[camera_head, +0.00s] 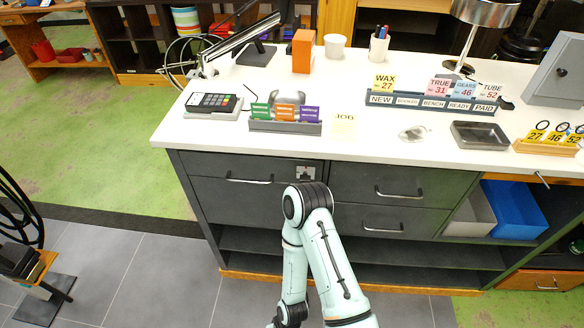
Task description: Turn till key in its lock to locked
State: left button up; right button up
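A small silvery lock plate (306,172) with a dark centre sits on the front of the dark counter, just under the white top. It is right of the handle of the upper left drawer (235,196). A small shape at the plate may be the till key, but it is too small to tell its turn. One of my arms bends just below the lock, and its forearm runs down out of the picture. Neither gripper shows, and I cannot tell which arm this is.
The white countertop (380,155) carries a card terminal (213,103), a card holder (285,120), a label rack (432,103), a dark tray (480,135) and a grey metal box (558,72). Drawer handles stick out from the counter front.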

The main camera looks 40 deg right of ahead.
aim_at(304, 178)
jog(key=l+z, duration=0.15)
jog(key=z, duration=0.95)
